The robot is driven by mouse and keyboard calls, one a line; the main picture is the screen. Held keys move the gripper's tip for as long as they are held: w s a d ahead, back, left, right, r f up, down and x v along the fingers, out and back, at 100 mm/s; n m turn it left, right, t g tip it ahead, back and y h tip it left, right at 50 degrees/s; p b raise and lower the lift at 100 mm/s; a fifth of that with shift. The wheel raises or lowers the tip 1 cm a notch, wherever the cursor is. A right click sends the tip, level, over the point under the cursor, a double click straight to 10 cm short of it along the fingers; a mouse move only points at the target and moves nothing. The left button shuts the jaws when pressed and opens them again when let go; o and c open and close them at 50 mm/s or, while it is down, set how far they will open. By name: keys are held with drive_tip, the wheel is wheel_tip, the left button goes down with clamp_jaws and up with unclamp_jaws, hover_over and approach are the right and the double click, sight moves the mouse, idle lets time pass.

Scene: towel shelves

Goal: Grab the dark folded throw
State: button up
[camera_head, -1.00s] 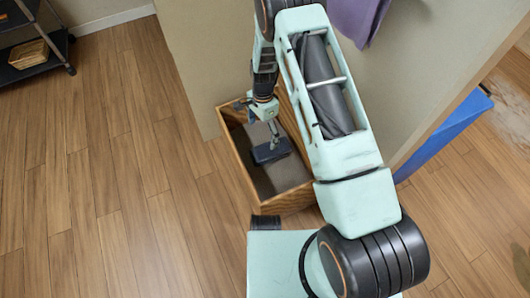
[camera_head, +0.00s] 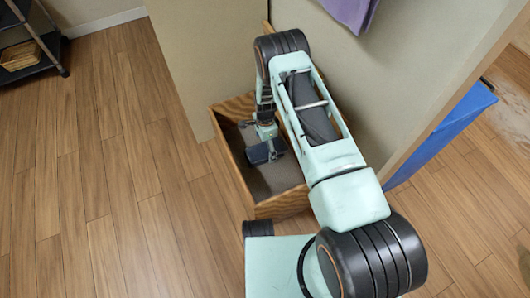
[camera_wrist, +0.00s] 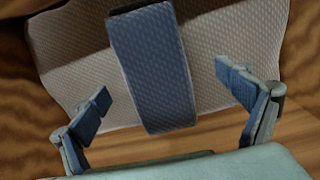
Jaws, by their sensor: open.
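The dark folded throw (camera_head: 258,154) lies inside a wooden box (camera_head: 228,163) in the head view. In the wrist view the throw (camera_wrist: 152,70) is a dark blue, textured, folded strip, lying over a paler quilted cloth (camera_wrist: 75,62). My gripper (camera_wrist: 166,97) is open and empty, one finger to the left of the throw's near end and the other to its right. Both fingers look apart from the throw. In the head view my gripper (camera_head: 271,144) is over the box, small and partly merged with the throw.
The box walls surround the throw, with a beige panel (camera_head: 205,60) behind. A purple cloth (camera_head: 350,10) hangs at the top. A blue cloth (camera_head: 445,130) hangs at the right. A dark rack (camera_head: 40,45) stands far left. The wood floor on the left is clear.

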sight(265, 148)
wheel_tip(265, 148, down, 4)
drive_tip(key=shift+r+b, duration=0.25)
drive_tip(key=shift+b, duration=0.2)
drive_tip(key=shift+r, duration=0.1)
drive_tip(key=c, duration=1.5)
